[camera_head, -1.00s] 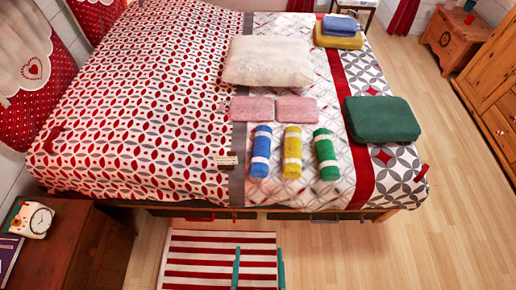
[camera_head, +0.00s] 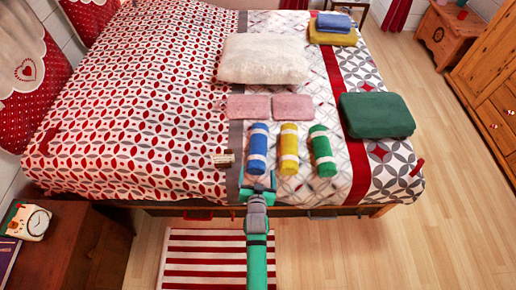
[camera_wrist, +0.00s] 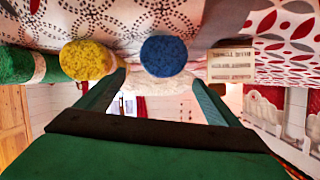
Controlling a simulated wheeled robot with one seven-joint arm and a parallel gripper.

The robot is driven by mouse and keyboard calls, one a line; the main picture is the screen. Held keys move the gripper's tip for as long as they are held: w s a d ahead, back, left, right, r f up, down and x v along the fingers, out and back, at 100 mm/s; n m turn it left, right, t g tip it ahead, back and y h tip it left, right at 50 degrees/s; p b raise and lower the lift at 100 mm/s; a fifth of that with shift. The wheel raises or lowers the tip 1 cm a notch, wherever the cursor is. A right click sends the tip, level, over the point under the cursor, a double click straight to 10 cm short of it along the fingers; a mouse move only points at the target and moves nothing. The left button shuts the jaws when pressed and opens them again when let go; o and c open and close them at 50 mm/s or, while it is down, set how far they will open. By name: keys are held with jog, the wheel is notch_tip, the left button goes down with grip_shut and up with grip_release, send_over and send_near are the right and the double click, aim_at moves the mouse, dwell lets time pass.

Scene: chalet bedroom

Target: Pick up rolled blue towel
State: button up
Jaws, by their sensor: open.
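The rolled blue towel (camera_head: 258,147) lies on the bed with a pale band around its middle, left of a rolled yellow towel (camera_head: 289,150) and a rolled green towel (camera_head: 322,152). My gripper (camera_head: 258,180) is open at the bed's front edge, just in front of the blue roll's near end. In the wrist view, which appears upside down, the round end of the blue towel (camera_wrist: 164,56) shows ahead between my two fingers (camera_wrist: 160,82). The yellow roll's end (camera_wrist: 86,60) is close beside one finger. Nothing is held.
A green cushion (camera_head: 377,115) lies to the right. A small lettered block (camera_head: 222,158) lies left of the blue roll. The wooden floor on the right is clear.

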aim_at(258, 165)
jog(key=x, duration=0.5)
jog(key=shift+w+r, duration=0.2)
jog(key=shift+w, duration=0.15)
jog(key=shift+x, duration=3.15)
jog(key=shift+f, duration=0.1)
jog(key=c, duration=1.2)
